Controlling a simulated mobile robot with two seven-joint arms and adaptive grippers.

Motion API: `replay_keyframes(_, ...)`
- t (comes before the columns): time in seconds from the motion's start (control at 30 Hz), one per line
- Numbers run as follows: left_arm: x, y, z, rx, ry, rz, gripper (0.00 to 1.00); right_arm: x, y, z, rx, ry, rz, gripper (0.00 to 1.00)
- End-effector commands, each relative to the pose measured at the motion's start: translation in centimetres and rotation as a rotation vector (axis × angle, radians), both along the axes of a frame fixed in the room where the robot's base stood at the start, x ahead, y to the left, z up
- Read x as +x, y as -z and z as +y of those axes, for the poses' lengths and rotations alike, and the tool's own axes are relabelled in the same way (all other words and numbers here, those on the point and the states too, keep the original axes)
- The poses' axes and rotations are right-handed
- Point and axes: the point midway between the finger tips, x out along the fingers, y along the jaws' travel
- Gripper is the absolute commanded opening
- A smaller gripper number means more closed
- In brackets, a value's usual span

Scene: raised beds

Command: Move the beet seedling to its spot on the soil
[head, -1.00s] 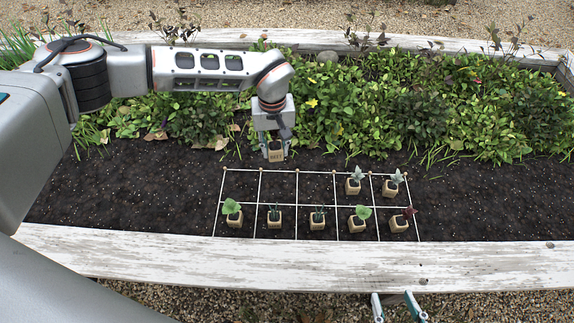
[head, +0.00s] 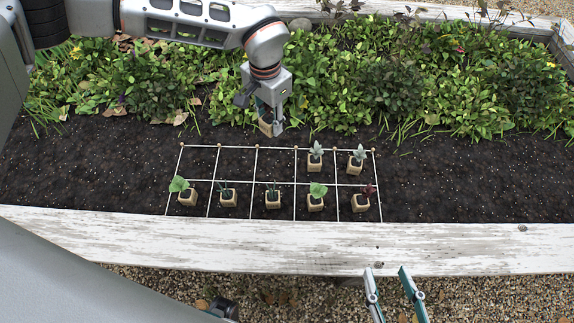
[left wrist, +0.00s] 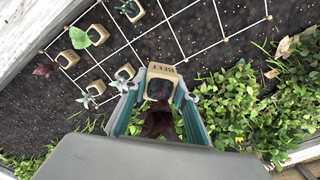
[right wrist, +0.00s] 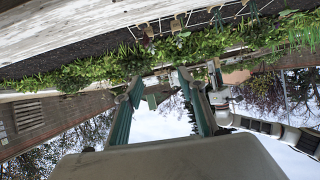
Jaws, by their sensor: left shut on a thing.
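My left gripper (head: 272,115) is shut on the beet seedling (head: 265,128), a tan pot held just behind the grid's back edge. In the left wrist view, the pot (left wrist: 161,78) shows its label and dark soil, with dark red leaves (left wrist: 158,124) between the fingers. A white string grid (head: 237,147) of two rows lies on the dark soil (head: 100,170). The three left cells of its back row are empty. My right gripper (head: 392,282) is open and empty in front of the bed; its spread fingers show in the right wrist view (right wrist: 163,95).
Two grey-leaved seedlings (head: 316,158) stand in the back row's right cells. Potted seedlings fill the front row, including a dark red one (head: 362,198) at right. Dense green plants (head: 400,85) lie behind; a white board (head: 300,240) edges the front.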

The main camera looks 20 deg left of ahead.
Motion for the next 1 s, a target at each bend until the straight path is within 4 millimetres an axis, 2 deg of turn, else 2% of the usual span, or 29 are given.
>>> replay_keyframes(0.17, -0.1, 0.3, 0.1, 0.0, 0.055, 0.004, 0.07, 0.0, -0.1, 0.4, 0.014, -0.002, -0.003, 0.4)
replay_keyframes(0.23, -0.2, 1.0, 0.1, 0.0, 0.062, 0.005, 0.07, 0.0, 0.1, 0.5, 0.017, -0.003, 0.0, 0.4)
replay_keyframes(0.37, -0.4, 3.9, 0.1, -0.001, 0.062, 0.012, 0.07, -0.1, 0.3, 0.6, 0.026, -0.001, 0.005, 0.4)
replay_keyframes(0.53, -0.5, 8.4, 0.1, -0.001, 0.061, 0.016, 0.07, -0.1, 0.3, 1.3, 0.091, 0.015, 0.013, 0.4)
replay_keyframes(0.7, -0.5, 12.3, 0.1, -0.001, 0.061, 0.015, 0.07, -0.9, 0.8, 3.4, 0.235, 0.058, 0.05, 0.4)
replay_keyframes(0.83, -0.4, 14.0, 0.1, -0.001, 0.062, 0.009, 0.07, -1.2, 1.0, 4.1, 0.295, 0.078, 0.065, 0.4)
replay_keyframes(1.0, -0.1, 14.5, 0.1, 0.0, 0.061, 0.002, 0.07, -1.3, 0.7, 4.7, 0.34, 0.086, 0.067, 0.4)
